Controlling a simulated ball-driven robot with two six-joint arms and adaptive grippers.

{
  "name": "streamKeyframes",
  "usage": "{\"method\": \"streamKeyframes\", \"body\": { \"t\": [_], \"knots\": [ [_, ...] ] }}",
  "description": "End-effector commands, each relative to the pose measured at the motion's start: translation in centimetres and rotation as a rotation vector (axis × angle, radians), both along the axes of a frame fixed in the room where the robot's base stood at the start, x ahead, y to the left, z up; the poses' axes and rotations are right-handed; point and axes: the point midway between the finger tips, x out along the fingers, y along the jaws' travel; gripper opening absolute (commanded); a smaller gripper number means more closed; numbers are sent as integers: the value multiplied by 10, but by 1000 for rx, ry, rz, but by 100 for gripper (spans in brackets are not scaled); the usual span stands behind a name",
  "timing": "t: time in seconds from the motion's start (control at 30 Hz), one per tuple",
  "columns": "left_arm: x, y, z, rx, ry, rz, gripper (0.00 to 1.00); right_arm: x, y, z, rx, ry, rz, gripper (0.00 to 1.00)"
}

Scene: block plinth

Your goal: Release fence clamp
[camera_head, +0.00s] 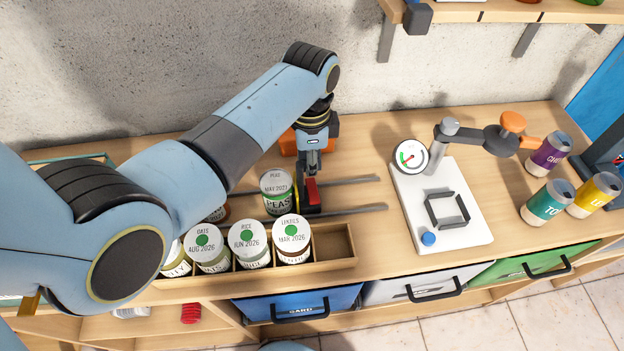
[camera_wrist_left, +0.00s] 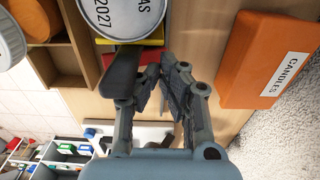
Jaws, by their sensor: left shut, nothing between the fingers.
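My left gripper (camera_head: 312,172) reaches down from above, beside the PEAS can (camera_head: 277,191). Its fingers are shut and empty; they also show in the wrist view (camera_wrist_left: 163,78). Just under them in the head view is a black part with a red face (camera_head: 311,194), which looks like the fence clamp. A thin yellow edge (camera_head: 296,201) stands between it and the can. In the wrist view a dark lever-like piece (camera_wrist_left: 124,72) lies close beside the fingers; I cannot tell whether they touch. My right gripper is not in view.
Two grey rails (camera_head: 352,211) run along the bench. A wooden tray (camera_head: 338,262) with several lidded cans is in front. An orange CANDLES box (camera_wrist_left: 268,62) is behind the gripper. A white board with a dial (camera_head: 470,222) and several cans (camera_head: 547,202) stand to the right.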

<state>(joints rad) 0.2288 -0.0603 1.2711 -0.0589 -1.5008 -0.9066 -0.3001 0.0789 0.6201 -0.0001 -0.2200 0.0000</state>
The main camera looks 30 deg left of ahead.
Motion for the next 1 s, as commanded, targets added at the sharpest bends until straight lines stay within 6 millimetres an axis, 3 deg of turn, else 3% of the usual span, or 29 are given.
{"method": "streamKeyframes", "body": {
  "t": [0.07, 0.6, 1.0],
  "knots": [
    [0, 0, 10, 0, 0, 0, 0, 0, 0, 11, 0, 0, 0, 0],
    [0, 0, 52, 0, -1, 0, 0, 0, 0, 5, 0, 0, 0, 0],
    [0, 0, 58, -1, 1, 0, 0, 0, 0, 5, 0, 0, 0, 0]
  ]
}}
